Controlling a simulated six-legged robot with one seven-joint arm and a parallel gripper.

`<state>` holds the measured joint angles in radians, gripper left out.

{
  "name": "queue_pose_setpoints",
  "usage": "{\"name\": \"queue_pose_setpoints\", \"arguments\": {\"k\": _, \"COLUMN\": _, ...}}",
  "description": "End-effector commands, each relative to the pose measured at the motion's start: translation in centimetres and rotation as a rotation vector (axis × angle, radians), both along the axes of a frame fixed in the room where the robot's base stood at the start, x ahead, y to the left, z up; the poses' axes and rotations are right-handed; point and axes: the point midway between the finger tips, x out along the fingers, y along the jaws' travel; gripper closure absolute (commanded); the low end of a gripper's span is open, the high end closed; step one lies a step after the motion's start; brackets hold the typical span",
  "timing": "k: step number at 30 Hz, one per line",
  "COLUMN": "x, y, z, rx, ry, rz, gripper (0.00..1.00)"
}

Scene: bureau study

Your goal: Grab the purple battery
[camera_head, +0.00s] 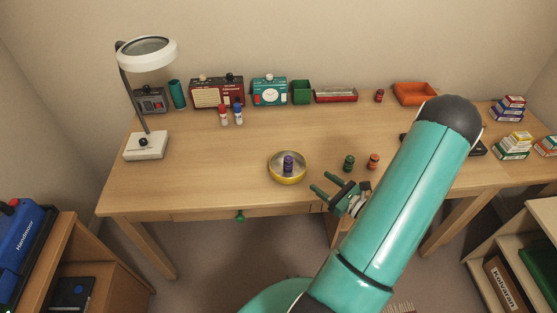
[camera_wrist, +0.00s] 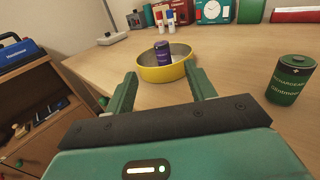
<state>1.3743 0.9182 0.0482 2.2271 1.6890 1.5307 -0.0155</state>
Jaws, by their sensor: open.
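The purple battery (camera_head: 288,164) stands upright inside a round yellow dish (camera_head: 273,175) near the front middle of the desk. In the wrist view the purple battery (camera_wrist: 163,53) rises above the rim of the yellow dish (camera_wrist: 160,74), its lower end hidden by the near wall. My gripper (camera_head: 322,183) is at the desk's front edge, to the right of the dish and nearer the front. In the wrist view my gripper (camera_wrist: 162,88) has its two green fingers apart, pointing at the dish. Nothing is between the fingers, and the battery is beyond their tips.
A green battery (camera_head: 349,163) and an orange battery (camera_head: 374,161) stand right of the dish; the green one (camera_wrist: 290,80) looms close at right. A magnifier lamp (camera_head: 146,144) stands at left. Radios, a clock (camera_head: 270,91) and trays line the back. The desk (camera_head: 190,185) left of the dish is clear.

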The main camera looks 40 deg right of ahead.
Motion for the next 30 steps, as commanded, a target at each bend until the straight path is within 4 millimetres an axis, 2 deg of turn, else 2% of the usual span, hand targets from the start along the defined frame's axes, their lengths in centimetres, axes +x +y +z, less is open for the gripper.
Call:
{"name": "queue_pose_setpoints", "arguments": {"k": 2, "x": -0.4, "y": -0.3, "z": -0.3, "rx": 0.008, "ry": -0.001, "rz": -0.019, "gripper": 0.45}}
{"name": "queue_pose_setpoints", "arguments": {"k": 5, "x": 0.2, "y": -0.3, "z": -0.3, "rx": 0.009, "ry": -0.003, "rz": -0.024, "gripper": 0.45}}
{"name": "queue_pose_setpoints", "arguments": {"k": 15, "x": 6.0, "y": 0.5, "z": -0.3, "rx": 0.007, "ry": -0.002, "rz": -0.023, "gripper": 0.45}}
{"name": "queue_pose_setpoints", "arguments": {"k": 23, "x": 8.2, "y": 0.8, "z": -0.3, "rx": 0.008, "ry": -0.001, "rz": -0.022, "gripper": 0.45}}
{"name": "queue_pose_setpoints", "arguments": {"k": 30, "x": 11.8, "y": 1.4, "z": -0.4, "rx": 0.007, "ry": -0.003, "rz": -0.019, "gripper": 0.45}}
